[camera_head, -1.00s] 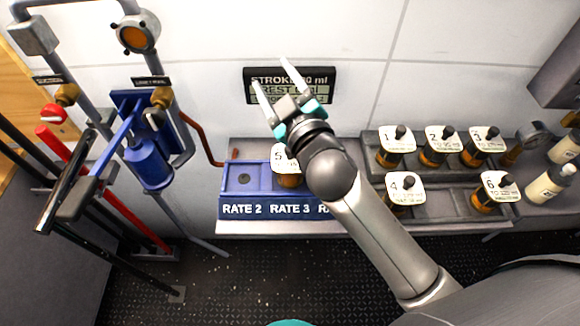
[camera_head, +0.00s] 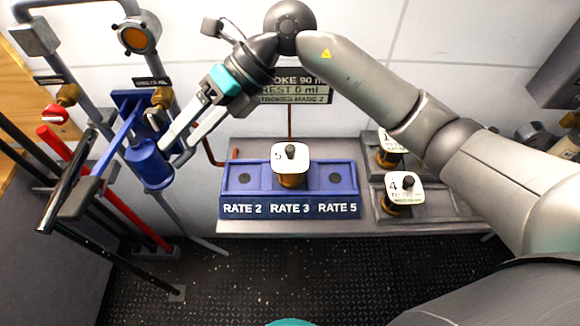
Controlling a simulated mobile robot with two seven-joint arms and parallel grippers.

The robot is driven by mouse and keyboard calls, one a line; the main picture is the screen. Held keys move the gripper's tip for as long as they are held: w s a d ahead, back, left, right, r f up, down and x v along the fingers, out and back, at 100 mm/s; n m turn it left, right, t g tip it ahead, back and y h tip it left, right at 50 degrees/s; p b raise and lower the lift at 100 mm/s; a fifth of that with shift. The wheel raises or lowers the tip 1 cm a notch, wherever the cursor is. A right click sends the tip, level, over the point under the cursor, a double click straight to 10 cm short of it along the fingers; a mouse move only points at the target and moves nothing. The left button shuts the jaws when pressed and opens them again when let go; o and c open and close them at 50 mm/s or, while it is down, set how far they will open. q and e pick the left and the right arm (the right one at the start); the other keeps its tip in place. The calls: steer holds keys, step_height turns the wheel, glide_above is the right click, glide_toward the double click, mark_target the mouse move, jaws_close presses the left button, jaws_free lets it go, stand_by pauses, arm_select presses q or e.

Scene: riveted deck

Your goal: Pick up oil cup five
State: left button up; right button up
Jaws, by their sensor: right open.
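Oil cup five (camera_head: 291,180) is an amber cup with a white top marked 5 and a dark knob. It stands upright in the middle slot, labelled RATE 3, of the blue rack (camera_head: 235,205). My right gripper (camera_head: 170,154) is open and empty, left of the cup and clear of it. Its fingers point down and left, and its tips overlap the edge of the blue pump cylinder (camera_head: 147,168) in the picture; I cannot tell whether they touch. My left gripper is not in view.
The RATE 2 and RATE 5 slots are empty. Cup four (camera_head: 403,196) and cup one (camera_head: 389,157) stand in the grey tray (camera_head: 440,212) at right; my right arm hides other cups. Pipes and black and red levers (camera_head: 98,180) crowd the left. A display (camera_head: 298,92) hangs behind.

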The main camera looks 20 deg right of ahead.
steer(key=w+d+f+h, duration=0.25)
steer(key=d+h, duration=0.25)
steer(key=d, duration=0.3)
steer(key=m+t+h, duration=0.1)
steer(key=h, duration=0.4)
glide_above(290, 147)
steer(key=f, duration=0.8)
steer(key=shift+s+d+p, duration=0.15)
steer(key=shift+d+p, duration=0.15)
steer(key=shift+p, duration=0.1)
steer(key=shift+a+f, duration=0.15)
steer(key=shift+f, duration=1.35)
steer(key=shift+a+f, duration=0.15)
steer(key=shift+f, duration=1.3)
steer(key=shift+c, duration=0.4)
jaws_close()
steer(key=shift+r+p, duration=0.1)
steer(key=shift+p, duration=0.2)
